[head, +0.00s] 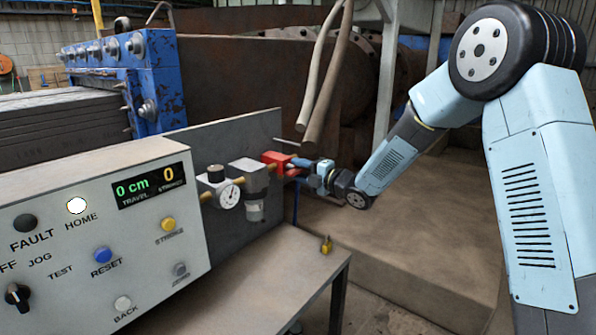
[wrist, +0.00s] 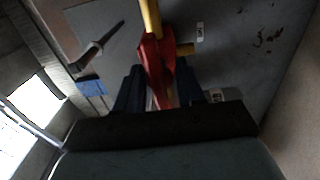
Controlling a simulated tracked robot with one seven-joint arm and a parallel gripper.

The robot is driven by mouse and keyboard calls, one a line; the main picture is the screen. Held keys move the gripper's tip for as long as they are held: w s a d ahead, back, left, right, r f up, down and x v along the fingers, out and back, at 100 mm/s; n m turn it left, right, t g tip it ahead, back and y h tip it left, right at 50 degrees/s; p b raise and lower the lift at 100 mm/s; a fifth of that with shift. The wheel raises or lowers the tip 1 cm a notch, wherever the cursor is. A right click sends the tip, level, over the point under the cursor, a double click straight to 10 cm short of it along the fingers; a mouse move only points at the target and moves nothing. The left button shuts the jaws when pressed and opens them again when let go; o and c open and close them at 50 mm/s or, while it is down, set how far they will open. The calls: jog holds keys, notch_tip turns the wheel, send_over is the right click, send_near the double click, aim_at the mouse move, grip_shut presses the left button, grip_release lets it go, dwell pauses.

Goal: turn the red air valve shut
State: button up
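The red air valve (head: 277,160) sits on the pipe line against the grey panel, right of the pressure gauge (head: 228,196), in the head view. My gripper (head: 303,166) is at its right side, reaching in from the right. In the wrist view the red valve handle (wrist: 157,70) lies between the two dark blue fingers of my gripper (wrist: 159,72), pointing down the picture toward the palm. One finger is on each side, very close to the red part. I cannot tell whether they press on it. A yellow pipe (wrist: 149,18) runs up from the valve.
A grey control box (head: 95,225) with buttons and a display stands at the left. A filter bowl (head: 254,210) hangs left of the valve. A small yellow padlock-like item (head: 326,245) sits on the grey table (head: 285,265). Two hoses (head: 325,85) hang above the valve.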

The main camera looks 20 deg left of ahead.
jog(key=shift+c, duration=0.2)
grip_shut()
jog(key=shift+f+m, duration=0.2)
jog(key=shift+m, duration=0.2)
